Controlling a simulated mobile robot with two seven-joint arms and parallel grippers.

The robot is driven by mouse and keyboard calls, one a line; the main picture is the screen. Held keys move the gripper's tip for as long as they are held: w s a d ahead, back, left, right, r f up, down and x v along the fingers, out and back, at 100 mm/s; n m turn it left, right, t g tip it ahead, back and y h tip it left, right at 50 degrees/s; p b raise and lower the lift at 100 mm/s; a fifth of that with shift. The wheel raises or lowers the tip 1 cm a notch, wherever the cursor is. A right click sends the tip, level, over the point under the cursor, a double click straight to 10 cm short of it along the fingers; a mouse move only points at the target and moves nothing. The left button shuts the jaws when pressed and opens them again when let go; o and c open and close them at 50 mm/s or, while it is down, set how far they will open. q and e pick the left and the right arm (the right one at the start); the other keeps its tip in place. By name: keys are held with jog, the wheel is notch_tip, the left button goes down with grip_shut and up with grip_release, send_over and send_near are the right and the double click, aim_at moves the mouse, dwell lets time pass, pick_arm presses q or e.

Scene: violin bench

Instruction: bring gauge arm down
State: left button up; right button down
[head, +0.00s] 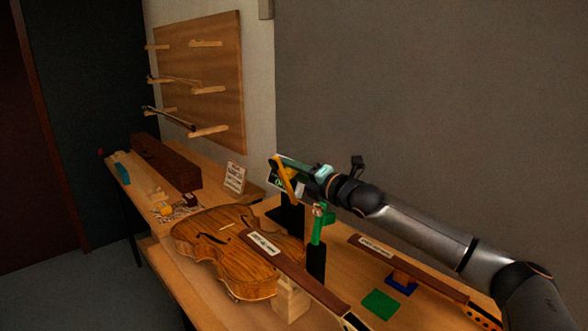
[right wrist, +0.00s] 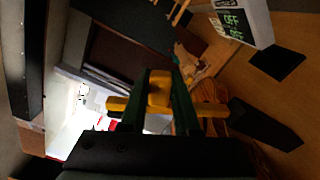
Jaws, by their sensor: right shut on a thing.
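A yellow arm (head: 286,178), which I take as the gauge arm, slants up at the top of a black post (head: 291,216) behind the violin (head: 222,248). My right gripper (head: 284,170) comes in from the right and is shut on this arm near its upper end. In the right wrist view, the yellow piece (right wrist: 159,91) lies between my gripper's two green fingers (right wrist: 161,88), with yellow parts sticking out on both sides. The violin lies flat on the bench, its neck toward the front right. My left gripper is not in view.
A green upright piece (head: 317,226) on a second black post (head: 316,264) stands near the violin neck. A separate neck (head: 408,264) and a green square (head: 380,304) lie on the bench at right. A small sign (head: 235,177) stands behind the violin.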

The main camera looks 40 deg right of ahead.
jog(key=c, duration=0.6)
grip_release()
jog(key=shift+c, duration=0.2)
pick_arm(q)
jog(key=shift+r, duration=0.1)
pick_arm(e)
jog(key=shift+r, duration=0.1)
jog(key=shift+r, duration=0.3)
notch_tip(320, 180, up, 3)
jog(key=shift+p, duration=0.65)
pick_arm(q)
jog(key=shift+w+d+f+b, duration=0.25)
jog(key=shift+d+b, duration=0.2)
jog(key=shift+b, duration=0.75)
pick_arm(e)
jog(key=s+a+r, duration=0.8)
jog(key=s+r, duration=0.1)
jog(key=s, duration=0.2)
jog(key=shift+s, duration=0.2)
